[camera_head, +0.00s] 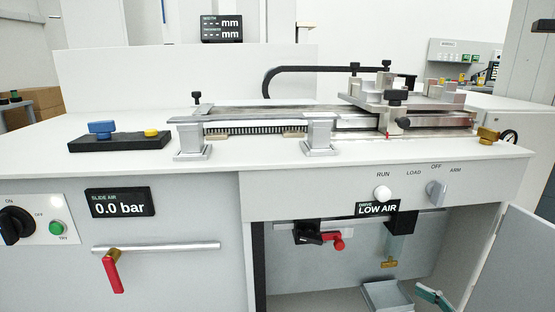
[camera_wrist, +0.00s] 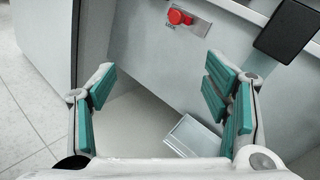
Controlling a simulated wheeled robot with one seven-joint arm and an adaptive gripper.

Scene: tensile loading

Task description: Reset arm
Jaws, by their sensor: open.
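My gripper (camera_head: 436,298) shows at the lower right of the head view, in front of the open cabinet under the bench. In the wrist view my gripper (camera_wrist: 158,92) has its teal-padded fingers spread wide, with nothing between them. A red knob (camera_wrist: 178,17) on a labelled plate lies beyond the fingers, apart from them. A grey tray (camera_wrist: 195,135) lies low inside the cabinet, near the right finger; it also shows in the head view (camera_head: 383,298). Most of my arm is out of view.
The cabinet door (camera_head: 510,262) stands open at the right. Inside are a red-handled valve (camera_head: 335,242) and a hanging block with a brass piece (camera_head: 389,264). A selector knob (camera_head: 436,189) and a white button (camera_head: 382,193) sit on the front panel. A slide rig (camera_head: 330,120) covers the bench top.

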